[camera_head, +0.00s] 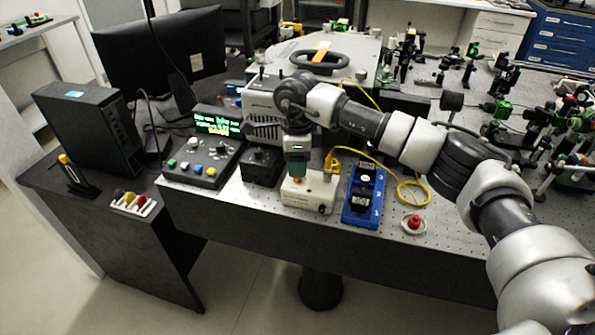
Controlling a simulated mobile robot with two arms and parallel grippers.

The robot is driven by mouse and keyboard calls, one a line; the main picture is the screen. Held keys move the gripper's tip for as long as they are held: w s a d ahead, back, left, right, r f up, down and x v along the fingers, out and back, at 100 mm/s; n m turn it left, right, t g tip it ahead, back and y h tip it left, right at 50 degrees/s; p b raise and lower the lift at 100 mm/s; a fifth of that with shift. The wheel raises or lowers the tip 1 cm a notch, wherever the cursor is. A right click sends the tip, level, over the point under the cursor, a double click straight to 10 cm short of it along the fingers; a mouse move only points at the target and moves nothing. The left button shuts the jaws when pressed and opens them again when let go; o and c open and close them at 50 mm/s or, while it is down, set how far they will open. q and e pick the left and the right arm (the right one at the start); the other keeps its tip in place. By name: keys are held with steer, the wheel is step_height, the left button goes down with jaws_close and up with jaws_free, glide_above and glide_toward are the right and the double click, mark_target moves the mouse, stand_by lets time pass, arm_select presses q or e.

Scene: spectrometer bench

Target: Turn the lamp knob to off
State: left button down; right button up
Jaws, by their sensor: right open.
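My right arm comes in from the right, and its gripper (297,172) points down over a small cream-coloured box (318,197) near the front of the bench. The gripper is open. A small orange-red spot shows at the fingertips, just above the box top; I cannot tell whether it is the lamp knob or whether the fingers touch it. The gripper hides much of the box top. A control console (203,163) with coloured buttons and a green-lit display stands left of the gripper. My left gripper is not in view.
A black box (261,166) stands close left of the cream box, and a blue device (362,195) close right. A yellow cable (385,168) loops behind. A red button (413,222) sits near the front edge. A monitor (160,60) and computer tower (90,130) stand left.

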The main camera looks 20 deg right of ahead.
step_height(320, 180, up, 8)
steer(key=b, duration=0.1)
steer(key=shift+f, duration=0.2)
